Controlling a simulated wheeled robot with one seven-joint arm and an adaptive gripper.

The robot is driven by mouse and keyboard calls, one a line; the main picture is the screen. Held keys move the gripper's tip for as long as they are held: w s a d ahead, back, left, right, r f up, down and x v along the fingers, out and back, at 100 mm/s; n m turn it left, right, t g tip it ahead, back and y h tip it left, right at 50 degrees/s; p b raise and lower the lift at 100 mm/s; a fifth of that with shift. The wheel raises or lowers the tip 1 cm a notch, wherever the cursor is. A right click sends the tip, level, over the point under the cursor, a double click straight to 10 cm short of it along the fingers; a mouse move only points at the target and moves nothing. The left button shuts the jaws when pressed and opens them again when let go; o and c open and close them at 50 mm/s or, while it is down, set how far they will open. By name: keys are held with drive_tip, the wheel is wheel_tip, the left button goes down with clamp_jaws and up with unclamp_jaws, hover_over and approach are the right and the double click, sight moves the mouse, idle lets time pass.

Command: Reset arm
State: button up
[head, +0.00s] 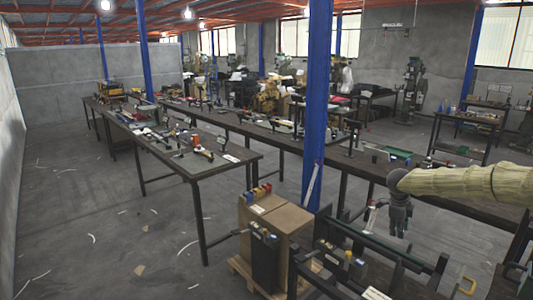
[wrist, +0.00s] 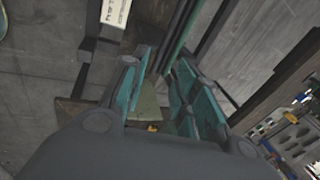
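My arm (head: 465,184) reaches in from the right edge of the head view in a straw-coloured cover. My gripper (head: 397,232) hangs down from its end, above the area of dark benches and rails at the lower right. In the wrist view my gripper (wrist: 164,72) shows two teal-padded fingers standing apart. Nothing is held between them. A greenish surface and a small yellow item lie beyond the gap, some way off.
A long dark workbench (head: 205,158) with tools stands left of centre. A blue column (head: 316,110) rises near the middle. Stacked cardboard boxes (head: 275,222) sit on a pallet below it. Dark rails (head: 375,245) lie close under my gripper. Floor at left is mostly clear.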

drive_tip(key=s+a+f+n+t+h+b, duration=0.1)
drive_tip(key=s+a+f+n+t+b, duration=0.1)
drive_tip(key=s+a+f+n, duration=0.9)
drive_tip(key=s+a+f+n+t+h+b, duration=0.15)
drive_tip(key=s+a+f+n, duration=0.35)
drive_tip(key=s+a+f, duration=1.05)
drive_tip(key=s+f+n+g+y+b, duration=0.1)
drive_tip(key=s+f+n+y, duration=0.15)
drive_tip(key=s+f, duration=0.35)
drive_tip(key=s+f+n+y, duration=0.1)
drive_tip(key=s+f+n, duration=0.25)
drive_tip(key=s, duration=0.55)
drive_tip(key=s+n+g+y+b, duration=0.1)
drive_tip(key=s+n+g, duration=0.3)
drive_tip(key=s, duration=1.8)
drive_tip(key=shift+a+r+y, duration=0.35)
drive_tip(key=shift+a+y, duration=0.05)
drive_tip(key=shift+y, duration=0.1)
